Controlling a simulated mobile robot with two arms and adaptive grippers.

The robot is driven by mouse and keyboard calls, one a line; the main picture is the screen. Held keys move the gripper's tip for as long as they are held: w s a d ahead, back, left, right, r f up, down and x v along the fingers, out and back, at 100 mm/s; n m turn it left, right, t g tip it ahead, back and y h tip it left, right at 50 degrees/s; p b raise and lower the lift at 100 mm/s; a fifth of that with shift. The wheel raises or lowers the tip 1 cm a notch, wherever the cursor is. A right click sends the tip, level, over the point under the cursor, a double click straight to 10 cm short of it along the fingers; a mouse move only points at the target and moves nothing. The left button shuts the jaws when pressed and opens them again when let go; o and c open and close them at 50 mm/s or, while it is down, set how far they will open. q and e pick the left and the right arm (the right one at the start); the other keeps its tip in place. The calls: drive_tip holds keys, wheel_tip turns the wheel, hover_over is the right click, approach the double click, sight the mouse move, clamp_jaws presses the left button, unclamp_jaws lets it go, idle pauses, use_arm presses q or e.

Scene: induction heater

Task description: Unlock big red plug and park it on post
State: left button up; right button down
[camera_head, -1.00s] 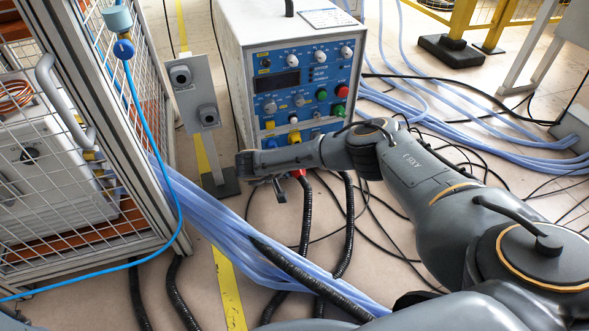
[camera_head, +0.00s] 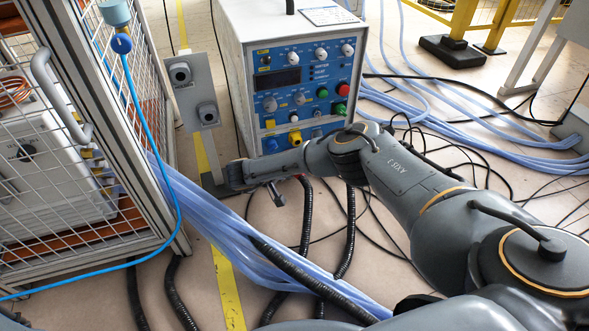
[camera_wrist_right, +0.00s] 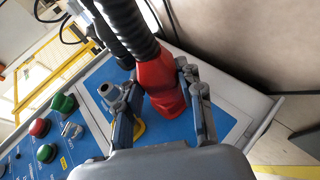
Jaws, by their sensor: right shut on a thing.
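The big red plug (camera_wrist_right: 160,88) with its ribbed black hose (camera_wrist_right: 127,22) is between the fingers of my right gripper (camera_wrist_right: 160,73) in the right wrist view. The gripper is shut on it. In the head view the right gripper (camera_head: 272,194) is low in front of the heater's panel, and the wrist mostly hides the plug. The plug lies over the lower blue panel; I cannot tell whether it touches a socket. The grey post (camera_head: 194,92) with two dark round holders stands left of the heater, and its holders look empty. My left gripper is not in view.
The heater cabinet (camera_head: 235,55) has knobs, buttons and a yellow socket (camera_head: 295,138) on its front. A wire-mesh cage (camera_head: 110,85) stands at the left. Bluish hoses (camera_head: 225,225) and black hoses cross the floor below my right gripper.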

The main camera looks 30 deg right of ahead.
drive_tip(key=shift+f+h+b, duration=0.1)
drive_tip(key=shift+h+b, duration=0.5)
drive_tip(key=shift+b, duration=0.1)
drive_tip(key=shift+a+n+h+b, duration=0.1)
drive_tip(key=shift+n+h+b, duration=0.2)
drive_tip(key=shift+h+b, duration=0.7)
drive_tip(key=shift+b, duration=0.15)
drive_tip(key=c, duration=0.8)
unclamp_jaws()
